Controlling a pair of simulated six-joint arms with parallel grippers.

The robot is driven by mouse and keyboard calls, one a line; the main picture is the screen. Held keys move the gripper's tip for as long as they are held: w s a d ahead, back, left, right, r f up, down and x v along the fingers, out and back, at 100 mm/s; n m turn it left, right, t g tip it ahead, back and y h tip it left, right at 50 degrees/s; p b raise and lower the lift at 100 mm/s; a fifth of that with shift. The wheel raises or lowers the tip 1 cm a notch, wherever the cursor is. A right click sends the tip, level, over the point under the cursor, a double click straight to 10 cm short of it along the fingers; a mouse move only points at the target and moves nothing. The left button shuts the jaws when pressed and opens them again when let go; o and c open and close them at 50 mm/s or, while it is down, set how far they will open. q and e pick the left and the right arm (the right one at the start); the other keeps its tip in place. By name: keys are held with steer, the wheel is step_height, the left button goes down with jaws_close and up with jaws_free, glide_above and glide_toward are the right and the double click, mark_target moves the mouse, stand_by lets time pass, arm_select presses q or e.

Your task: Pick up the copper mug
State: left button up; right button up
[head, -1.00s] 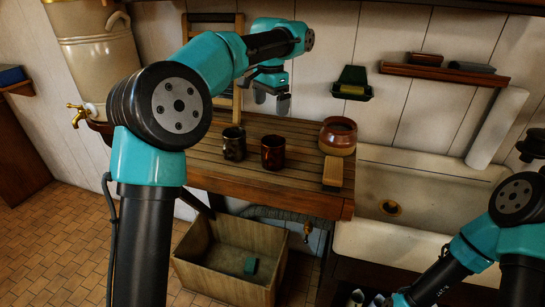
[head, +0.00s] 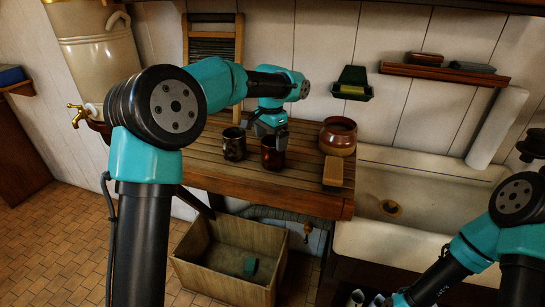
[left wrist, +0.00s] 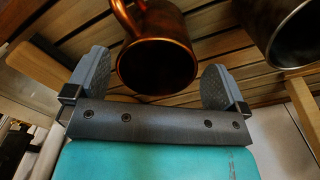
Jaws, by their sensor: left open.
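The copper mug (head: 272,158) stands upright on the slatted wooden counter (head: 225,184), dark reddish in the head view. In the left wrist view the copper mug (left wrist: 157,66) is shiny orange-brown, its handle at the upper left of its rim. My left gripper (head: 268,134) is over this mug, pointing down. Its two fingers are spread, one on each side of the mug in the left wrist view, with gaps showing. The mug's upper part is partly hidden by the gripper in the head view. My right gripper is outside the frames.
A dark metal mug (head: 233,146) stands close to the left; it also shows in the left wrist view (left wrist: 296,36). A brown crock (head: 338,137) and a wooden-backed brush (head: 333,172) are to the right. A sink (head: 436,197) lies beyond the counter's right end.

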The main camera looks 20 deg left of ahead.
mark_target(272, 150)
arm_select(q)
steer(key=shift+w+d+f, duration=0.1)
steer(key=shift+d+f, duration=0.05)
steer(key=shift+f, duration=2.45)
steer(key=c, duration=0.9)
